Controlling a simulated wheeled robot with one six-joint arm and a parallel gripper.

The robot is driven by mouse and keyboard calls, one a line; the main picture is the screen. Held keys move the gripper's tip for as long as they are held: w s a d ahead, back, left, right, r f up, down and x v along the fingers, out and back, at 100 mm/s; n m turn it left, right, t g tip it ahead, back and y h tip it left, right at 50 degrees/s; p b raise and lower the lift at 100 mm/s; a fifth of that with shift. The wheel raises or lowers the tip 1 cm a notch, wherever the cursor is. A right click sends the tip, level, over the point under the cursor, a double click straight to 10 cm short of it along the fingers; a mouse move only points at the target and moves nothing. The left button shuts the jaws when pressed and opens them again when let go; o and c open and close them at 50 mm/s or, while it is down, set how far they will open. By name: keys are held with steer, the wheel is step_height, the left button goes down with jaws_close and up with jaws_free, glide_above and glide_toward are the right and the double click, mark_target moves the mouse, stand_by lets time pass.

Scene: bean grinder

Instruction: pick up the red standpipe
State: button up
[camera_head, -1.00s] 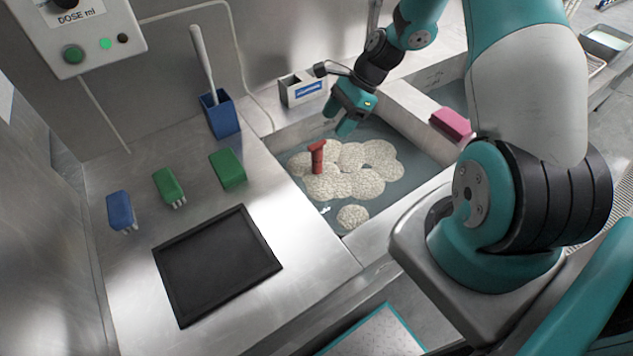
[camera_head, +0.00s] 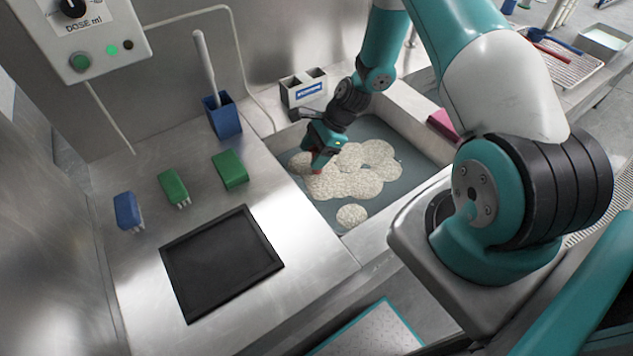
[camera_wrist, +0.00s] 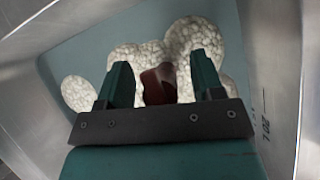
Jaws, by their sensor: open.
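The red standpipe (camera_wrist: 158,84) stands in the sink among pale foam and shows between the two fingers in the wrist view. In the head view only a small red part of the standpipe (camera_head: 316,168) shows, since my gripper (camera_head: 322,158) covers most of it. My gripper (camera_wrist: 160,85) is open, with one teal finger on each side of the standpipe. I cannot tell whether either finger touches it. The lower end of the standpipe is hidden by the gripper in the wrist view.
The sink (camera_head: 415,190) has metal walls close around my gripper. Pale foam (camera_head: 345,185) lies on its floor. A grey caddy (camera_head: 303,88) stands behind, and a pink block (camera_head: 441,124) lies on the right rim.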

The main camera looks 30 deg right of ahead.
jaws_close()
steer(key=shift+r, duration=0.1)
